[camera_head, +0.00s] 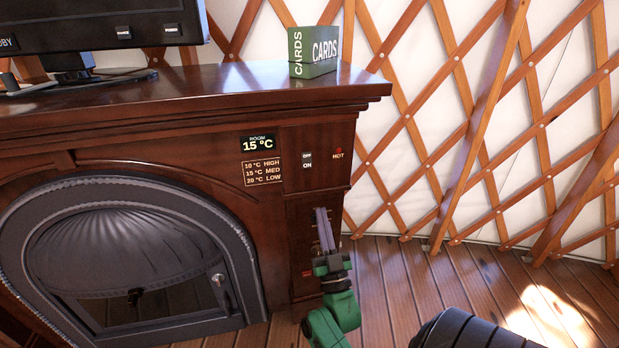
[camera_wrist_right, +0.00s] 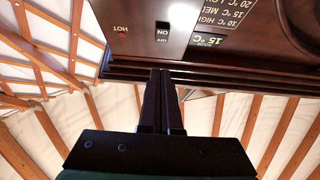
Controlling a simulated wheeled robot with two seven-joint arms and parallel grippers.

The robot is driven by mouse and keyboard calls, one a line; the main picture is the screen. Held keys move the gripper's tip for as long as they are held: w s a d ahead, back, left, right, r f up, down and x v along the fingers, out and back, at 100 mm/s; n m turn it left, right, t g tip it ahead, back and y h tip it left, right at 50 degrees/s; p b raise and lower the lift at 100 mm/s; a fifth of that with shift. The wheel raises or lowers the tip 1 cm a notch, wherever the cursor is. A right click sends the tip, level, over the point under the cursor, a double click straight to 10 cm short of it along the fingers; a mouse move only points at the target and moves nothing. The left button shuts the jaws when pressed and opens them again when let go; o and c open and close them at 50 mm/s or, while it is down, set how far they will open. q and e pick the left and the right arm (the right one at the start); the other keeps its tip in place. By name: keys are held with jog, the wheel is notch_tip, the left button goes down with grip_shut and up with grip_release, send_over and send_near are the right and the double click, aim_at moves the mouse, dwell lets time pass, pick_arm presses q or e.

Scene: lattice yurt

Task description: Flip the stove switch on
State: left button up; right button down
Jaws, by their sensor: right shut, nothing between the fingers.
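The stove switch (camera_head: 307,160) is a small plate marked OFF above and ON below, on the right part of the dark wooden stove front (camera_head: 290,140). It shows upside down in the right wrist view (camera_wrist_right: 163,38). I cannot tell which way it is set. My right gripper (camera_head: 322,212) is shut and empty, its fingers pointing up, below and slightly right of the switch. In the right wrist view the shut fingers (camera_wrist_right: 161,74) end short of the switch in the picture; contact is not visible. My left gripper is not in view.
A room display reading 15 °C (camera_head: 258,143) and a temperature list (camera_head: 262,171) are left of the switch. A red HOT light (camera_head: 339,151) is right of it. A green cards box (camera_head: 313,52) stands on the mantel. The arched stove door (camera_head: 130,195) is below left.

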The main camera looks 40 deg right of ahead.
aim_at(307, 165)
jog(key=w+d+r, duration=0.1)
jog(key=w, duration=0.2)
jog(key=w+d+r, duration=0.2)
jog(key=w, duration=0.1)
jog(key=w+d+r, duration=0.2)
jog(key=w, duration=0.1)
jog(key=shift+w+d, duration=0.15)
jog(key=shift+w, duration=0.25)
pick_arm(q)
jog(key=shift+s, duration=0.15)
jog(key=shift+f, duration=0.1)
pick_arm(e)
jog(key=shift+w+d+f+t+b, duration=0.15)
jog(key=shift+w+t+b, duration=0.2)
jog(key=shift+b, duration=0.85)
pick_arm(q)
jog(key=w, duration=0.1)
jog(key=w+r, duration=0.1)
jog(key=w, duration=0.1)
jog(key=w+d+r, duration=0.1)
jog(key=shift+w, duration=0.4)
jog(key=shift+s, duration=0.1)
pick_arm(e)
jog(key=shift+s, duration=0.1)
